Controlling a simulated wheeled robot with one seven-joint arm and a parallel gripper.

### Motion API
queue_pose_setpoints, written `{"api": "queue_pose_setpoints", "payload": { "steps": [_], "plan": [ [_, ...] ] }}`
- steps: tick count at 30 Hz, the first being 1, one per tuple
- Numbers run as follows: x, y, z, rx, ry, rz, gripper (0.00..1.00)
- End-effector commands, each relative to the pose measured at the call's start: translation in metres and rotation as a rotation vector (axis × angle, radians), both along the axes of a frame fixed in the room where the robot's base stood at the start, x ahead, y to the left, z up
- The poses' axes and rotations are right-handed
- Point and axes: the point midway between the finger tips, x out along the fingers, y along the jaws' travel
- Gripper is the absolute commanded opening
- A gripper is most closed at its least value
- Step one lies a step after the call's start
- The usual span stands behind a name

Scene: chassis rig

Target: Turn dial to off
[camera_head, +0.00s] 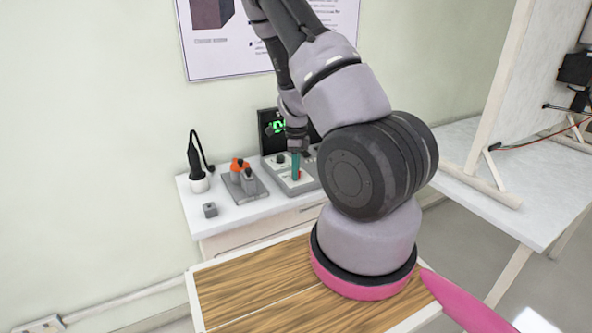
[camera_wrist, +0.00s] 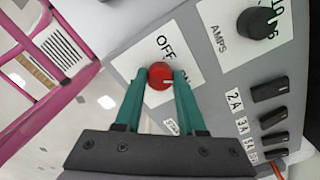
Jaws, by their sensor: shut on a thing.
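The red dial (camera_wrist: 160,76) sits on a white label plate on the grey panel (camera_wrist: 215,85) in the wrist view. "OFF" is printed on the plate beside the dial, and another marking is partly hidden by a finger. A pale pointer line on the dial points to the lower right of the picture. My gripper (camera_wrist: 158,82) has green fingers on either side of the dial and is shut on it. In the head view my gripper (camera_head: 296,165) reaches down to the panel (camera_head: 278,172), where the red dial (camera_head: 299,176) shows small beside a finger.
A black knob (camera_wrist: 257,22) marked AMPS and several black switches (camera_wrist: 270,90) are on the same panel. In the head view, a grey block with orange and grey parts (camera_head: 243,180), a black-handled tool (camera_head: 196,160) and a small grey cube (camera_head: 210,209) stand left of the panel.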

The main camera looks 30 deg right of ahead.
Motion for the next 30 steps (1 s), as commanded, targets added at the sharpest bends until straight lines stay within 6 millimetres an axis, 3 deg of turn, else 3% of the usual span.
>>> {"api": "queue_pose_setpoints", "payload": {
  "steps": [30],
  "plan": [
    [0.0003, -0.0011, 0.0005, -0.001, -0.002, 0.942, 0.0]
  ]
}}
